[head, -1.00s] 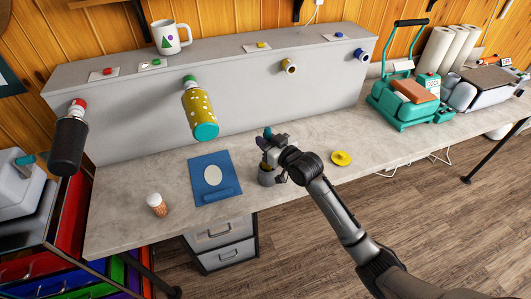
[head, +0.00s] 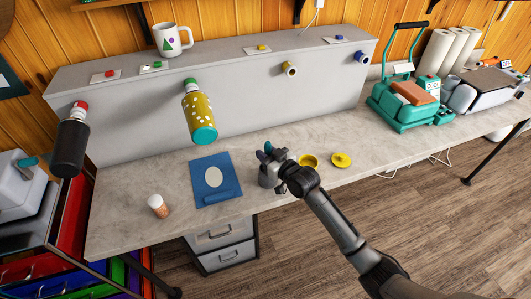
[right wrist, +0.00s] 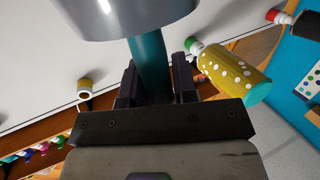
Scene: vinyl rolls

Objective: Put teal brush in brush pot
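The grey brush pot (head: 266,178) stands on the bench right of the blue mat, partly hidden by my gripper. My right gripper (head: 275,160) is at the pot's top. In the right wrist view its two dark fingers (right wrist: 155,85) close on the teal brush handle (right wrist: 151,62). The handle runs from the fingers to a grey metal cylinder (right wrist: 140,18), which looks like the pot; how deep it sits there is hidden. A bit of teal (head: 268,147) shows above the fingers in the head view. My left gripper is not in view.
A yellow dish (head: 309,161) and a yellow disc (head: 341,160) lie right of my gripper. The blue mat (head: 211,168) and a small jar (head: 158,206) are to the left. A spotted yellow bottle (head: 199,116) sticks out from the grey riser (head: 240,90) behind.

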